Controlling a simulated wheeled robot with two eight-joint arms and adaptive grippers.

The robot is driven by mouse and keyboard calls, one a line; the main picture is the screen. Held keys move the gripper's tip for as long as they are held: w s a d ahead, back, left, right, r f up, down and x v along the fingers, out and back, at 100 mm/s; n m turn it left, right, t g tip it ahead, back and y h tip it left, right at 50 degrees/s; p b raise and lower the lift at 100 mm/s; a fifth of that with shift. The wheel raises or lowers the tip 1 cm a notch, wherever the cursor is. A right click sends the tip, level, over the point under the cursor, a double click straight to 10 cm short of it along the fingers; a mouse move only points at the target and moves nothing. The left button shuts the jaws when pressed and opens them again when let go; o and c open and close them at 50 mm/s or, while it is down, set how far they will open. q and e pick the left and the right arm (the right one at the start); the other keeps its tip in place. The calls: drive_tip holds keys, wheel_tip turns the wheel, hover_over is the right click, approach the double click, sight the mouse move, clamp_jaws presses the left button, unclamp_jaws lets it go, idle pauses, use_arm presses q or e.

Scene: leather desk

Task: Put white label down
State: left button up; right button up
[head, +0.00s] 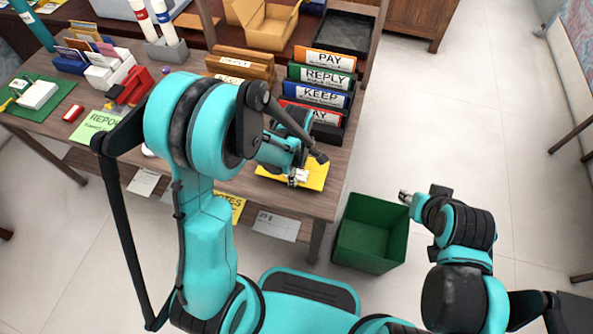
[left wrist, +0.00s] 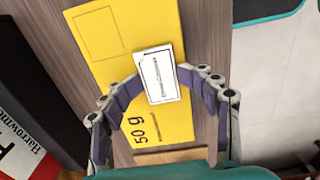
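The white label (left wrist: 160,75) is a small white rectangle with dark print, between the fingertips of my left gripper (left wrist: 160,78) in the left wrist view. Both fingertips meet its side edges, and it appears over the yellow envelope (left wrist: 112,65) marked "50 g". In the head view my left gripper (head: 298,177) is low over the same envelope (head: 316,176) at the desk's front right corner; my arm hides part of the desk there. My right gripper (head: 405,197) is by the green bin, clear of the desk; its finger opening is too small to judge.
The green bin (head: 372,234) stands on the floor right of the desk. Folder holders marked PAY, REPLY (head: 321,80) and KEEP stand behind my left gripper. A green note (head: 95,124), red stapler (head: 130,86) and card holders lie left.

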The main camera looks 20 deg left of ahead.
use_arm(q)
drive_tip(key=shift+r+p, duration=0.55)
drive_tip(key=shift+p, duration=0.05)
wheel_tip(320, 180, up, 12)
drive_tip(key=p, duration=0.4)
drive_tip(key=s+a+r+m+t, duration=0.2)
drive_tip(key=s+r+m, duration=0.3)
drive_tip(key=m, duration=0.3)
drive_tip(key=s+a+r+m+t, duration=0.2)
drive_tip(key=s+r+m+t, duration=0.3)
drive_tip(key=m, duration=0.4)
drive_tip(key=shift+a+r+m, duration=0.3)
drive_tip(key=shift+a+r, duration=0.05)
drive_tip(key=shift+r, duration=0.25)
drive_tip(key=shift+s, duration=0.1)
